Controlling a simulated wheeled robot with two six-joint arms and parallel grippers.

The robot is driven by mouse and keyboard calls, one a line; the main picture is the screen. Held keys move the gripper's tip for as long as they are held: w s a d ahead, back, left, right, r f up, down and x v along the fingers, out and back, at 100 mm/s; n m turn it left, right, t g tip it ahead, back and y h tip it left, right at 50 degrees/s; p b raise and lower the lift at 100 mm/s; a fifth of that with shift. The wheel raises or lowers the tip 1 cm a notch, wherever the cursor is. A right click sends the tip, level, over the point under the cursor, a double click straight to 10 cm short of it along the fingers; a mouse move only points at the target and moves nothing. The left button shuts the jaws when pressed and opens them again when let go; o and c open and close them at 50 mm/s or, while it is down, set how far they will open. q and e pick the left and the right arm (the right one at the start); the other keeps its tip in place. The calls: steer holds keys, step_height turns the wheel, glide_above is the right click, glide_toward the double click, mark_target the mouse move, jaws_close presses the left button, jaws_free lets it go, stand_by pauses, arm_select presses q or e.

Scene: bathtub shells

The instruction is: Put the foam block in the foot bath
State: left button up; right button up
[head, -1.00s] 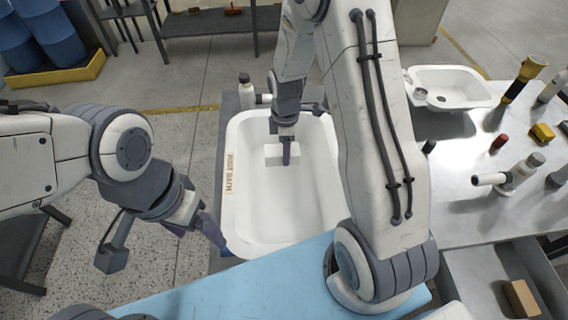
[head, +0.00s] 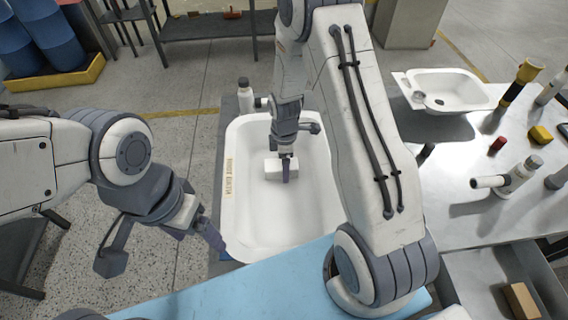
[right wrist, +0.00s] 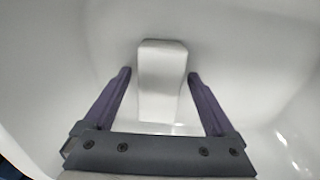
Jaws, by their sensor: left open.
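The white foam block (head: 272,168) is inside the white foot bath (head: 238,215), toward its far end. My right gripper (head: 287,178) reaches down into the bath at the block. In the right wrist view the block (right wrist: 162,80) shows between the two purple fingers of my right gripper (right wrist: 160,78), with a narrow gap on the left and a very small one on the right. These fingers look open. Whether the block rests fully on the bath floor is hard to tell. My left gripper (head: 212,238) is open and empty, outside the bath's near left side.
A light blue surface (head: 250,280) lies in front of the bath. A grey table at right holds a small white basin (head: 450,92), a yellow block (head: 540,134) and several bottles. A brown block (head: 520,300) lies in an open drawer below.

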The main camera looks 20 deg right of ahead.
step_height(320, 180, up, 12)
steer(key=s+a+r+m, duration=0.3)
steer(key=s+a+r, duration=0.3)
steer(key=s+a, duration=0.3)
steer(key=s+a+r+m, duration=0.1)
steer(key=s+a+m, duration=0.1)
steer(key=s, duration=0.5)
steer(key=s+a+r+m+y+b, duration=0.1)
steer(key=s+a+r+m, duration=0.1)
steer(key=s, duration=0.5)
steer(key=shift+s+a+r+m, duration=0.2)
steer(key=shift+s+a+m, duration=0.1)
steer(key=shift+a, duration=0.6)
